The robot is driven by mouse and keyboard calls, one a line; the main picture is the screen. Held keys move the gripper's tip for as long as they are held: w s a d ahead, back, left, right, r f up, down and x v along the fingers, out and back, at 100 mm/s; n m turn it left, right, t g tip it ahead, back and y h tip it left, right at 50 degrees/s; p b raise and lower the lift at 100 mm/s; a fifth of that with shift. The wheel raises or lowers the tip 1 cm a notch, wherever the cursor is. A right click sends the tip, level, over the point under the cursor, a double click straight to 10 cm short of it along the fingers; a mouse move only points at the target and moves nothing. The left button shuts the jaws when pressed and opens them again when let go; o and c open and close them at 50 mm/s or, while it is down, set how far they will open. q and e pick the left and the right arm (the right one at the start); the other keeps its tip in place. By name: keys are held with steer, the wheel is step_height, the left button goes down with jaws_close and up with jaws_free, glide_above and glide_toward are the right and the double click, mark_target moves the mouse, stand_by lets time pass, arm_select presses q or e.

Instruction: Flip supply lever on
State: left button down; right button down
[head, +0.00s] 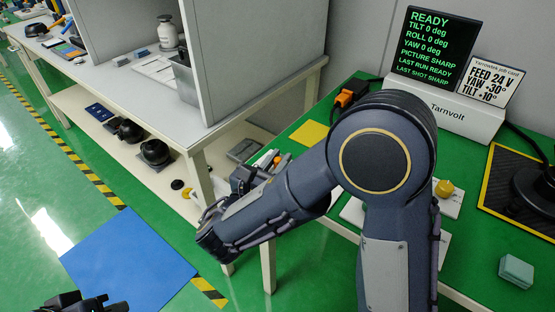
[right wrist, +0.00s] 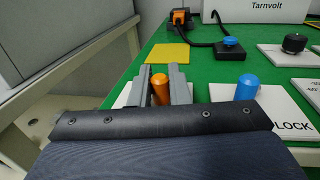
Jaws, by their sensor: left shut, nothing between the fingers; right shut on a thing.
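An orange lever (right wrist: 160,90) stands on a white plate on the green bench; its label is hidden, so I cannot read whether it is the supply lever. My right gripper (right wrist: 160,82) is shut on it, one grey finger on each side. In the head view my right gripper (head: 262,168) shows beyond my forearm with a bit of orange beside it; my arm hides much of the bench. A blue lever (right wrist: 247,88) stands to the right on a plate whose label ends in "LOCK". My left gripper (head: 75,303) is at the lower left edge, shut and empty, away from the bench.
A display (head: 433,45) reads READY, tilt, roll and yaw 0 deg. A job card (head: 487,80) reads FEED 24 V, yaw +30, tilt +10. A yellow square (right wrist: 168,54) and a black box with a blue button (right wrist: 233,50) lie behind the levers. A grey partition (head: 255,60) stands left.

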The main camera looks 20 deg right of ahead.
steer(key=shift+s+d+r+n+t+y+p, duration=0.1)
steer(key=shift+d+r+n+t+y+p, duration=0.15)
steer(key=shift+n+t+y, duration=0.2)
steer(key=shift+f+n+t+y, duration=0.25)
steer(key=shift+n+t+y, duration=0.25)
steer(key=shift+y, duration=0.25)
steer(key=c, duration=1.4)
jaws_free()
steer(key=shift+c, duration=0.2)
steer(key=v, duration=0.7)
steer(key=shift+s+a+p, duration=0.25)
steer(key=shift+s+p, duration=0.1)
steer(key=shift+p, duration=0.05)
